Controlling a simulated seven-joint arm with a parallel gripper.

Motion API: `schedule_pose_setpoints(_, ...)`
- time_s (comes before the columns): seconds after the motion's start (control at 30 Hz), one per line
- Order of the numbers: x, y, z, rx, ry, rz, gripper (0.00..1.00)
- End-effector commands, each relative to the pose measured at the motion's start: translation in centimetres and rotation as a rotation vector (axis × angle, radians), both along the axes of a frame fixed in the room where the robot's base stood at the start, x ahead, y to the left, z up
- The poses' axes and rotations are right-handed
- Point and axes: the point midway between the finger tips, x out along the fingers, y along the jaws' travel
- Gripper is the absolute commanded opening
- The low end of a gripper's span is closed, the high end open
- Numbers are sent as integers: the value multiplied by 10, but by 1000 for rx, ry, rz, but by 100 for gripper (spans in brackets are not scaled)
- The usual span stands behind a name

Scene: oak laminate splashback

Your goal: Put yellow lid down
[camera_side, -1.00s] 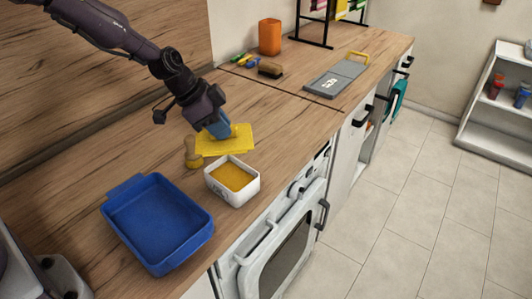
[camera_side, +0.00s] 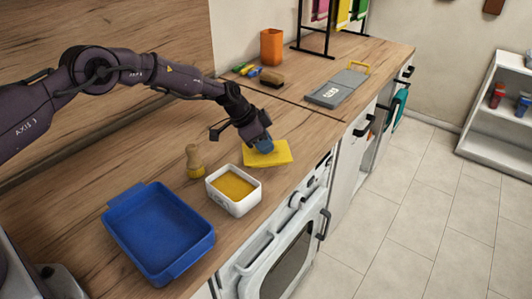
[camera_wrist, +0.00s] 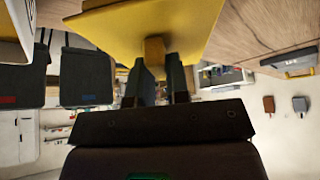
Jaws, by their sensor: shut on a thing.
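The yellow lid (camera_side: 280,155) is a flat square plate, seen in the side view close over the worktop to the right of the white container. My gripper (camera_side: 264,146) is above it, shut on its knob. In the wrist view the lid (camera_wrist: 150,25) fills the top, and its wooden knob (camera_wrist: 154,50) sits between the fingers of my gripper (camera_wrist: 157,72). Whether the lid touches the worktop I cannot tell. The white container (camera_side: 240,207) stands uncovered, with yellow-orange contents.
A wooden pestle-like object (camera_side: 194,162) stands left of the container. A blue tray (camera_side: 158,230) lies in front. A brush (camera_side: 271,79), an orange cup (camera_side: 271,46) and a grey board (camera_side: 336,88) are farther back. The worktop's front edge is close to the lid.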

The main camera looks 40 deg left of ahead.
Motion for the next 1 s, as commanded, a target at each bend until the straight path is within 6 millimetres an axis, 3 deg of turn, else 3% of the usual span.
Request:
schedule_pose_setpoints(0.3, 5, -1, -36, 0, 1, -1, 0)
schedule_pose_setpoints(0.7, 5, -1, -41, 0, 0, -1, 0)
schedule_pose_setpoints(0.73, 5, -1, -41, 0, 0, -1, 18)
schedule_pose_setpoints(0.83, 5, -1, -41, 0, 0, -1, 41)
schedule_pose_setpoints(1.0, 5, -1, -40, 0, 0, -1, 42)
